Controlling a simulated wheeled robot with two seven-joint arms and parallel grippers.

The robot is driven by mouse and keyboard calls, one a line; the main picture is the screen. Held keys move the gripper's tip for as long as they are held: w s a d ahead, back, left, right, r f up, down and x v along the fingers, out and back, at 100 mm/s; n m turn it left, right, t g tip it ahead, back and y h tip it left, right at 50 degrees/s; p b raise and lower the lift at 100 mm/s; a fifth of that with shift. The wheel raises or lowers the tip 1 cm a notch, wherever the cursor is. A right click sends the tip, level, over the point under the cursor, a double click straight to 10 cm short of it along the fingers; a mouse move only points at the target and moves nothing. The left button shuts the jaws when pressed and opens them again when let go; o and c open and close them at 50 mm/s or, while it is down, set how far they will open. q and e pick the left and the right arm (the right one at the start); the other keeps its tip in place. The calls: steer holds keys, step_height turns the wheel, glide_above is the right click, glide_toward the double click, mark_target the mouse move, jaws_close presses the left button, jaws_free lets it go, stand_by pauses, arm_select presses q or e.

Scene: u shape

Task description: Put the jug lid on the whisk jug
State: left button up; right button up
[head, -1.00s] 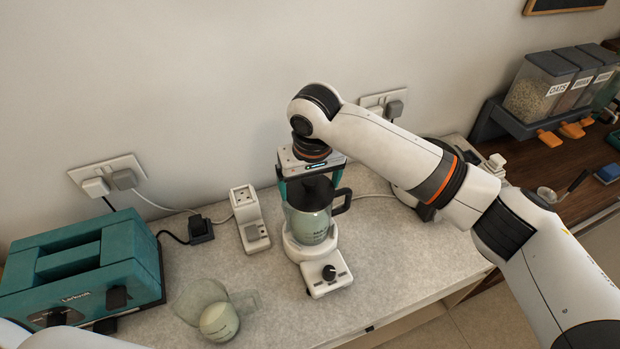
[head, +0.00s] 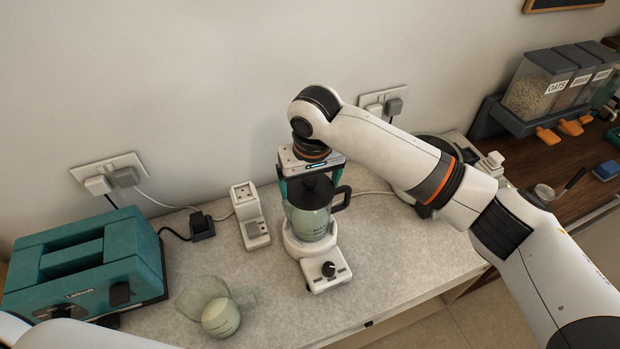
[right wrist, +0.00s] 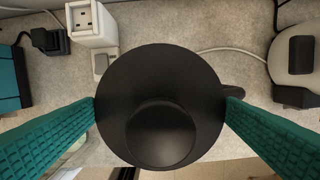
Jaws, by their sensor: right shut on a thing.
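The whisk jug (head: 309,224) is clear with pale contents and a black handle. It stands upright on a white base with a dial. The black round jug lid (head: 318,187) is at the jug's mouth; I cannot tell whether it is fully seated. My right gripper (head: 313,183) points down over the jug, shut on the lid. In the right wrist view the lid (right wrist: 160,80) lies between two teal fingers, which touch its opposite sides, and it hides the jug below. Only part of my left arm shows at the bottom left; its gripper is out of view.
A teal toaster (head: 85,262) stands at the left. A clear pitcher (head: 217,308) is at the front left. A white socket block (head: 249,215) stands left of the jug. Labelled dispensers (head: 545,88) are at the far right. Cables run along the wall.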

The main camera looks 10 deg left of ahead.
steer(key=shift+f, duration=0.45)
stand_by(0.4)
steer(key=o, duration=0.7)
steer(key=shift+r+p, duration=0.15)
steer(key=shift+p, duration=0.2)
step_height(320, 180, up, 3)
steer(key=p, duration=0.3)
steer(key=shift+r+p, duration=0.75)
steer(key=shift+r, duration=1.6)
